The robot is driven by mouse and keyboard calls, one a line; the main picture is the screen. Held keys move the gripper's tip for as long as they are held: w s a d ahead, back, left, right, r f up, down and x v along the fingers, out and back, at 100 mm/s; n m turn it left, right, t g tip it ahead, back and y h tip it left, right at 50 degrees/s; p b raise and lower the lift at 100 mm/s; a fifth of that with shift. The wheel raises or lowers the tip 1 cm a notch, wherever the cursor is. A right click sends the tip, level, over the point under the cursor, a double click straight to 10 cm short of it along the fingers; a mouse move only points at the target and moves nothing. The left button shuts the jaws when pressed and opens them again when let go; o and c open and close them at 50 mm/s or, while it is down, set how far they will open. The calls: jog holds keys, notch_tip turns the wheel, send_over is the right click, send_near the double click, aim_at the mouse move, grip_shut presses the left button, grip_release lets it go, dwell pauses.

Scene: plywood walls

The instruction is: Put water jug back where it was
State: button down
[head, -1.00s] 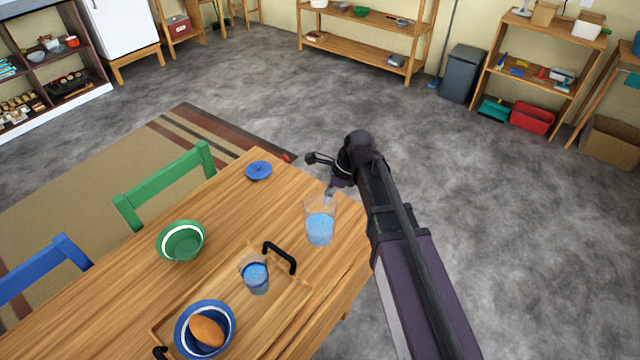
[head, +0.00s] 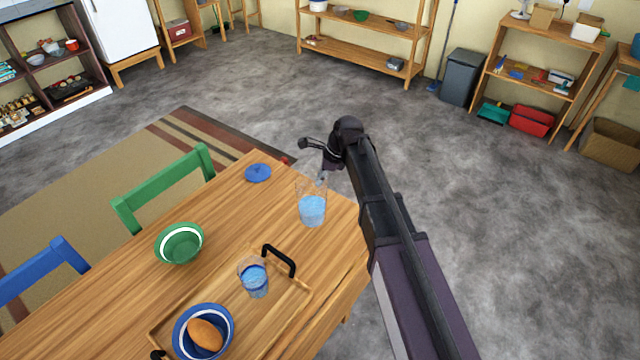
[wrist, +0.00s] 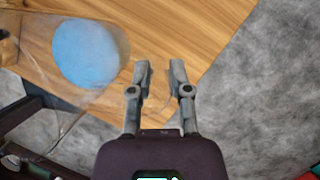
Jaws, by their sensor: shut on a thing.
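The water jug (head: 312,208) is clear, with blue water in its lower part. In the head view it is at the table's right end, beyond the tray. I cannot tell whether it touches the tabletop or hangs just above it. My gripper (head: 324,178) is at the jug's upper right side. In the wrist view the jug (wrist: 88,52) fills the upper left, and my gripper's two fingers (wrist: 160,78) are close together on a faint clear part at its side, probably the handle.
The wooden table (head: 225,215) holds a tray (head: 283,312) with a glass of water (head: 254,278) and a blue bowl (head: 180,335) with a brown item. A green bowl (head: 180,245) and a blue lid (head: 258,173) stand apart. Bare tabletop lies between lid, green bowl and jug.

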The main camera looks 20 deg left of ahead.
jog(key=shift+w+a, duration=0.2)
jog(key=shift+w, duration=0.1)
jog(key=shift+w+a+f+b, duration=0.1)
jog(key=shift+w+f+b, duration=0.1)
jog(key=shift+f+b, duration=1.65)
jog(key=shift+f, duration=0.15)
jog(key=c, duration=0.6)
grip_release()
jog(key=shift+r, duration=0.25)
jog(key=p+v, duration=1.1)
jog(key=v, duration=0.1)
